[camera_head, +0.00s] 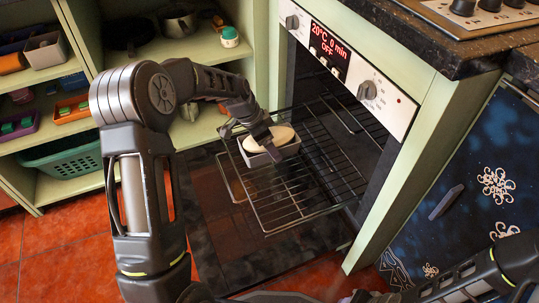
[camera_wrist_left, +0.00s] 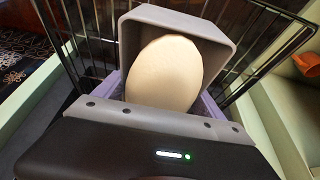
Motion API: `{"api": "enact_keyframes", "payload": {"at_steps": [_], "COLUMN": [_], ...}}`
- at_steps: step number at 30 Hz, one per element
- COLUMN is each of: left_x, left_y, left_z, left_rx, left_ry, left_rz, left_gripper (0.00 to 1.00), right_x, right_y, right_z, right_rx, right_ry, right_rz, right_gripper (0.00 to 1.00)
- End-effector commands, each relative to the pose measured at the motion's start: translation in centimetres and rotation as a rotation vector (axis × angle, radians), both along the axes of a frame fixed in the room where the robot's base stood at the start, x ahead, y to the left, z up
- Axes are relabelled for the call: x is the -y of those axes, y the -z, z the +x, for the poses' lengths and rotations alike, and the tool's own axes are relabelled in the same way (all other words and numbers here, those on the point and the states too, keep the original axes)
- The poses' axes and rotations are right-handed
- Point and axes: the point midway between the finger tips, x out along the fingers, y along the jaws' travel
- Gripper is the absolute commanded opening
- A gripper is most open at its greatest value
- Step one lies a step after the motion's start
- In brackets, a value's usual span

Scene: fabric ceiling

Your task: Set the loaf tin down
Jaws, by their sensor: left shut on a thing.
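The grey loaf tin (camera_head: 256,159) holds a pale, rounded loaf of dough (camera_head: 270,137). It is at the back left part of the pulled-out oven rack (camera_head: 300,206) in the head view. My left gripper (camera_head: 272,150) is shut on the tin's near wall. In the left wrist view the tin (camera_wrist_left: 222,48) is upright to the gripper, with the dough (camera_wrist_left: 166,75) filling much of it. The rack's wires (camera_wrist_left: 88,45) show beyond it. I cannot tell whether the tin's base touches the rack. My right arm crosses the lower right corner; its gripper is out of view.
The oven door (camera_head: 215,245) is folded down below the rack. The oven's control panel (camera_head: 350,60) reads 20°C, 0 min, OFF. The front of the rack is clear. Open shelves (camera_head: 75,185) with bins stand left; a blue cabinet (camera_head: 465,185) stands right.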

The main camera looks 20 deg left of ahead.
Motion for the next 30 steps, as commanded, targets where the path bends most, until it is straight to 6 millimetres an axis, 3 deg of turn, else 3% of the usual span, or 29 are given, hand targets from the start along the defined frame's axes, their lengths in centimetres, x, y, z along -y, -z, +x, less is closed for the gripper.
{"api": "enact_keyframes", "payload": {"at_steps": [4,12,25,26,30], "left_x": [0.0,0.0,0.0,0.0,0.0], "left_y": [0.9,4.7,5.2,5.3,5.2], "left_z": [0.0,0.1,0.1,0.0,0.0], "left_rx": [0.001,0.003,0.003,0.0,0.0], "left_ry": [0.0,-0.001,0.0,0.0,0.0], "left_rz": [-0.001,0.0,0.0,0.0,0.0], "left_gripper": [0.07,0.07,0.07,0.81,0.92], "right_x": [0.0,0.0,0.0,0.0,0.0], "right_y": [0.5,2.2,2.5,2.5,2.3], "right_z": [0.1,0.3,0.4,0.4,0.4], "right_rx": [0.002,0.009,0.011,0.011,0.011], "right_ry": [0.001,0.004,0.005,0.005,0.005], "right_rz": [0.0,-0.002,-0.002,-0.002,-0.002], "right_gripper": [0.36,0.36,0.36,0.36,0.36]}}
